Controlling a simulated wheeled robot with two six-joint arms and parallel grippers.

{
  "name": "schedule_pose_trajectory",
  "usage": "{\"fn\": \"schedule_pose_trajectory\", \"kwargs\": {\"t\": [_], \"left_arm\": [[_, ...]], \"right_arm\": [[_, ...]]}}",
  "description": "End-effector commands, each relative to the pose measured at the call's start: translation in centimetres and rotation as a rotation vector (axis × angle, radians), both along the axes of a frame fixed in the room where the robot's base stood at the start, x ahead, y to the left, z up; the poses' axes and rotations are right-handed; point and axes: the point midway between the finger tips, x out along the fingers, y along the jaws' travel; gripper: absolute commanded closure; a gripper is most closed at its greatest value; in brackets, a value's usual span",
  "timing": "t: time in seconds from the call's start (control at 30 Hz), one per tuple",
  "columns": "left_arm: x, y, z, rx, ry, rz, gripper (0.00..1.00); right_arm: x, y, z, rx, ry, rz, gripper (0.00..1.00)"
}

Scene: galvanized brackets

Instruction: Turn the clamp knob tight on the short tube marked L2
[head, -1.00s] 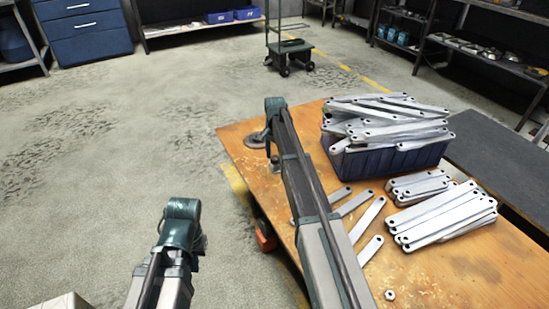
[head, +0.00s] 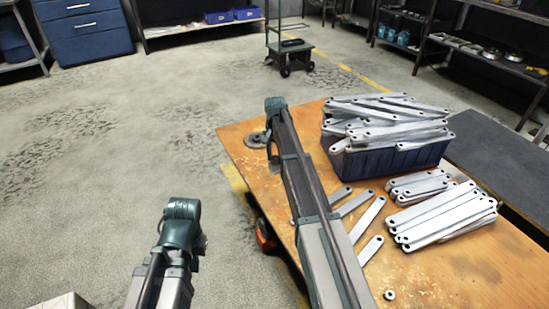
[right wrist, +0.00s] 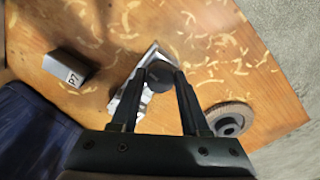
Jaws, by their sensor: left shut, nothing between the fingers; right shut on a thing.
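In the right wrist view, my right gripper (right wrist: 160,80) is shut on a dark round knob (right wrist: 159,71). The knob sits at a silver metal piece (right wrist: 131,100), partly hidden behind a finger; I see no L2 mark on it. A short grey tube (right wrist: 66,68) marked P7 lies apart to the left.
A grey disc (right wrist: 229,119) lies right of the gripper on the wooden table (head: 450,275). A blue bin (head: 390,160) heaped with brackets stands at the back. Stacked brackets (head: 445,215) and several loose ones (head: 367,218) lie in front. The front right is mostly clear.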

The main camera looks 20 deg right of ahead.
Motion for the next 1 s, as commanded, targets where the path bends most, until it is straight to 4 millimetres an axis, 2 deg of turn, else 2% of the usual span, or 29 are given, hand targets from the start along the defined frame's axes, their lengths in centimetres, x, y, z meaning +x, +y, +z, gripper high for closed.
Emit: {"fn": "schedule_pose_trajectory", "kwargs": {"t": [0.03,0.1,0.47,1.0], "left_arm": [[0.00,0.00,0.00,0.000,0.000,0.000,1.00],[0.00,0.00,0.00,0.000,0.000,0.000,1.00],[0.00,0.00,0.00,0.000,0.000,0.000,1.00],[0.00,0.00,0.00,0.000,0.000,0.000,1.00]], "right_arm": [[0.00,0.00,0.00,0.000,0.000,0.000,0.91],[0.00,0.00,0.00,0.000,0.000,0.000,1.00],[0.00,0.00,0.00,0.000,0.000,-0.035,1.00],[0.00,0.00,0.00,0.000,0.000,-0.783,1.00]]}}
